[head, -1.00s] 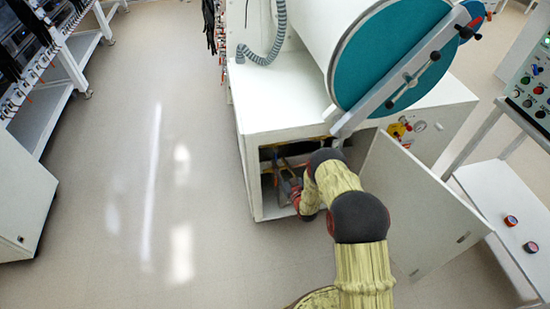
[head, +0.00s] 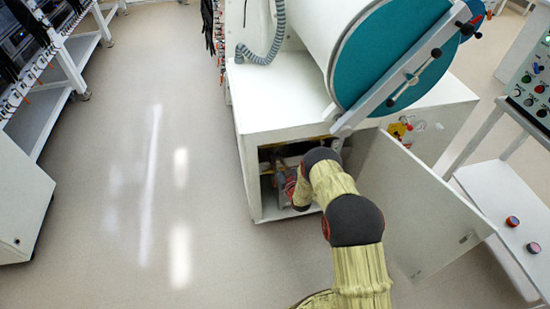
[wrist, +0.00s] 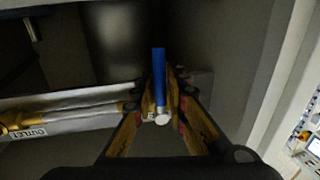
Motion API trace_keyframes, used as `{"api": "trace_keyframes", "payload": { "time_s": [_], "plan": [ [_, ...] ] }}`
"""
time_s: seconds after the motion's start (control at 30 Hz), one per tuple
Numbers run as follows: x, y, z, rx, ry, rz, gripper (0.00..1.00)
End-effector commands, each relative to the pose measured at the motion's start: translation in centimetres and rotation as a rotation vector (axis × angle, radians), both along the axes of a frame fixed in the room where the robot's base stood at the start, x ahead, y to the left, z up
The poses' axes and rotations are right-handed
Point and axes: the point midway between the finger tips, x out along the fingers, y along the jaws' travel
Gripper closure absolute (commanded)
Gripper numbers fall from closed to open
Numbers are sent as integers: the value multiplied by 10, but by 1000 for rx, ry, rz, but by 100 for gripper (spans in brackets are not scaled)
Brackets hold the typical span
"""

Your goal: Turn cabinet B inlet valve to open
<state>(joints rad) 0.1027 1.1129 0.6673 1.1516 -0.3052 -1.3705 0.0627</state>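The open cabinet compartment (head: 262,200) holds the valve pipework, mostly hidden by my arm in the head view. In the wrist view a blue valve handle (wrist: 159,66) with a silver round end (wrist: 162,118) stands in the middle of the picture. My gripper (wrist: 161,92) has its two fingers drawn in close on either side of this handle, and they look shut on it. In the head view my gripper (head: 290,186) is inside the compartment. No inlet label is readable. A pipe with yellow fittings (wrist: 70,110) and an OUTLET label (wrist: 26,133) lies at the left.
The open cabinet door (head: 415,205) stands right of my arm. A round teal hatch (head: 390,55) with a bar overhangs the compartment. A low white shelf (head: 500,200) stands at the right. Compartment walls (wrist: 235,80) are close around my gripper. The floor (head: 150,220) at left is clear.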

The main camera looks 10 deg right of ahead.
Motion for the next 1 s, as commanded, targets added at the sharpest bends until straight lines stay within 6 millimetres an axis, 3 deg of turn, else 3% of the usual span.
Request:
{"api": "trace_keyframes", "payload": {
  "time_s": [0.2,1.0],
  "plan": [
    [0,0,0,0,0,0,100],
    [-3,0,0,-8,0,0,100]
  ]
}}
